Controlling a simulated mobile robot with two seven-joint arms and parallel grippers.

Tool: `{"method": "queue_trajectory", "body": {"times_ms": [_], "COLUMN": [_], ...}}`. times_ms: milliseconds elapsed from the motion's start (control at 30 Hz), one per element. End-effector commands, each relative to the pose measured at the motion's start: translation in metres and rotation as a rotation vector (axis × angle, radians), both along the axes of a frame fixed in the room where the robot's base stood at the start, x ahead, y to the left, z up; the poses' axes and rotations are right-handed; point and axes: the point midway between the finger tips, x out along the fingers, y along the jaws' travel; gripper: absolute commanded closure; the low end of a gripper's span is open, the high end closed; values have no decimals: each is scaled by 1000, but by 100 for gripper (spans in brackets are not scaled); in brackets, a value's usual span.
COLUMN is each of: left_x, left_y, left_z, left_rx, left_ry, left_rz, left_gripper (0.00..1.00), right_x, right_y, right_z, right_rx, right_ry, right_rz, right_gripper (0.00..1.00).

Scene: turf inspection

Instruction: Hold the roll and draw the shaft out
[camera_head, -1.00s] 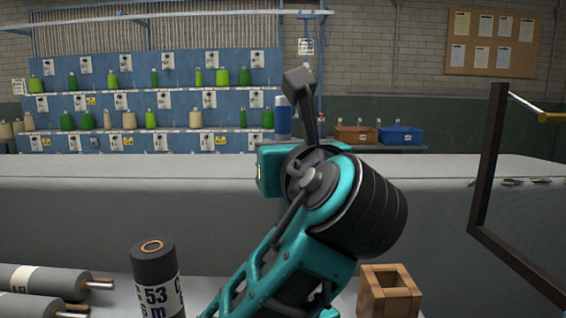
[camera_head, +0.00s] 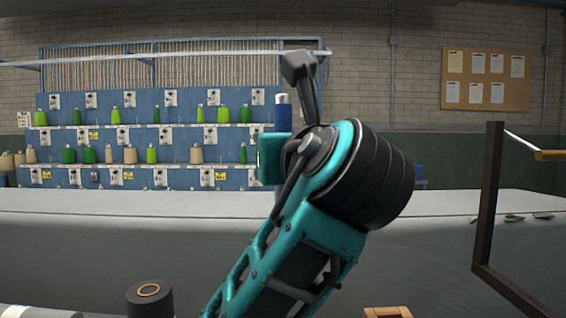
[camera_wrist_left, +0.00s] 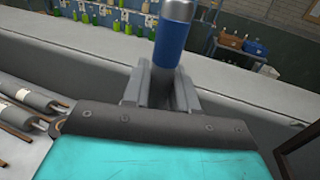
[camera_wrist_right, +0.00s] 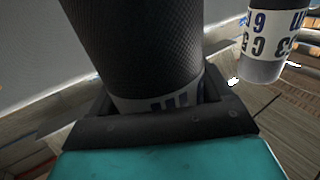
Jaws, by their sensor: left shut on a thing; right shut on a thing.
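My left gripper (camera_wrist_left: 160,88) is shut on a blue cylinder (camera_wrist_left: 172,42) with a pale silvery end, held upright. The cylinder also shows in the head view (camera_head: 282,115), beside my teal left arm; I cannot tell whether it is the shaft. My right gripper (camera_wrist_right: 155,105) is shut around a dark textured roll (camera_wrist_right: 135,45) with a white, blue-lettered band; its far end is cut off. My right gripper is not in the head view. A dark upright roll with a copper-coloured ring (camera_head: 149,299) shows at the lower left.
Another roll with a white lettered band (camera_wrist_right: 265,45) is close to my right gripper. Rolls with metal ends (camera_wrist_left: 40,105) lie at the left. A long pale bench (camera_head: 120,205) crosses the view. A dark frame (camera_head: 487,200) stands at the right. A wooden box (camera_head: 388,312) is mostly cut off.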

Motion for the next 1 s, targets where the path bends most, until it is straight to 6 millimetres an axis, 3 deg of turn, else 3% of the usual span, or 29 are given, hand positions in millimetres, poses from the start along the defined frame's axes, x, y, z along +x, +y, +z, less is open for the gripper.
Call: {"method": "queue_trajectory", "body": {"times_ms": [1000], "left_x": [-1], "left_y": [0], "left_z": [63], "left_rx": [0], "left_ry": [-4], "left_rz": [0], "left_gripper": [100], "right_x": [0], "right_y": [0], "right_z": [-1], "right_rx": [-1], "right_ry": [3], "right_rz": [0], "right_gripper": [79]}}
